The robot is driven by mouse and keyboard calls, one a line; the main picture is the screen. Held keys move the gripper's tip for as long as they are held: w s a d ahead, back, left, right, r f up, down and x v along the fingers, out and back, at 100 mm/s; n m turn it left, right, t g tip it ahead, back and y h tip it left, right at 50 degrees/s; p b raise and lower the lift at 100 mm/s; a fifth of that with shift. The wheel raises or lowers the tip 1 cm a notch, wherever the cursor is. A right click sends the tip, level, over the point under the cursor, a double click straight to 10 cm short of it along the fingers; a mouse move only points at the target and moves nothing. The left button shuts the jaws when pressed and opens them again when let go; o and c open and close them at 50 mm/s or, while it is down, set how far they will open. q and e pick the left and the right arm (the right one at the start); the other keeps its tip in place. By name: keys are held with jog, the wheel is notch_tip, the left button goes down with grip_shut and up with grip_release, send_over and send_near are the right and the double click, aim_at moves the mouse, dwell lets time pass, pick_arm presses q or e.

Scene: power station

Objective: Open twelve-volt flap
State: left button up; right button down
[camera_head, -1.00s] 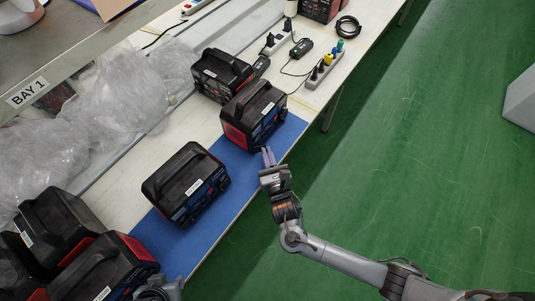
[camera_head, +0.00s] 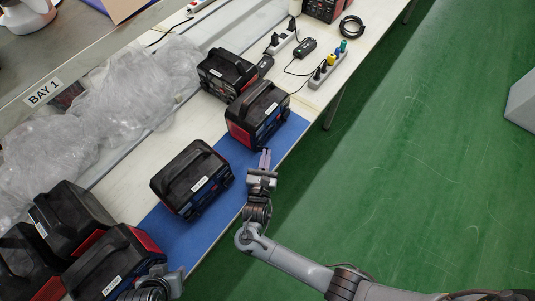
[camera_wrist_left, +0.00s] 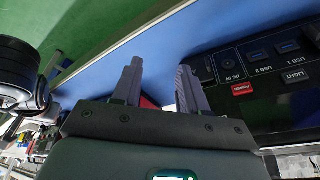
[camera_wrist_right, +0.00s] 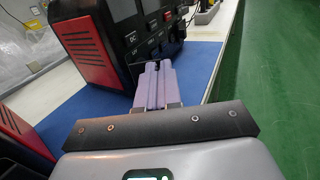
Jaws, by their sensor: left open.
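A black power station with red side vents (camera_head: 257,115) stands on the blue mat (camera_head: 228,155). Its side and front panel, with a DC label, show in the right wrist view (camera_wrist_right: 88,48). My right gripper (camera_head: 265,158) is just in front of that panel; its pale purple fingers (camera_wrist_right: 155,82) are together, with nothing seen between them. A dark edge at the fingertips may be the flap; I cannot tell whether they touch.
Another power station (camera_head: 190,178) stands on the mat, with several more at lower left and one behind (camera_head: 225,73). A power strip (camera_head: 327,70) and cables lie at the back. Plastic wrap (camera_head: 110,90) lies at left.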

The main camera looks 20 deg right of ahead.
dwell(0.3)
jog(key=c, duration=1.3)
grip_release()
pick_arm(q)
jog(key=shift+d, duration=0.1)
jog(key=shift+r, duration=0.15)
pick_arm(e)
jog(key=shift+r, duration=0.25)
notch_tip(320, 180, up, 4)
jog(key=p, duration=0.2)
jog(key=shift+f+p, duration=0.15)
jog(key=shift+p, duration=0.15)
pick_arm(q)
notch_tip(320, 180, up, 8)
jog(key=p, duration=0.5)
jog(key=shift+p, duration=0.4)
pick_arm(e)
jog(key=shift+s+d+r, duration=1.1)
jog(key=shift+s+d, duration=0.3)
jog(key=shift+s+d+r, duration=1.15)
jog(key=shift+s+d, duration=0.2)
jog(key=shift+s+d+r, duration=1.1)
jog(key=shift+s+d, duration=0.3)
